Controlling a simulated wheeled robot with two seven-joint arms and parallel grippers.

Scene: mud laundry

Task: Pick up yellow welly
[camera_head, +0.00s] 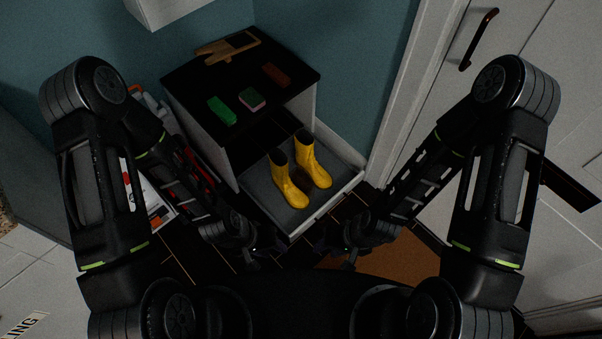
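The left yellow welly (288,185) is a little nearer to me than the right yellow welly (313,163). Both have dark openings at the top. My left gripper (257,259) is low, in front of the tray's near left side, apart from the wellies. My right gripper (347,262) is low, in front of the tray's near right side, also apart from them. Both grippers are dark and small against a dark floor, so their finger opening is unclear.
A black-topped cabinet (185,88) stands behind the tray, with a green block (222,111), a sponge (252,99), a brown block (276,75) and a wooden item (228,46). A white door (500,110) is at right. A brown mat (400,262) lies on the floor.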

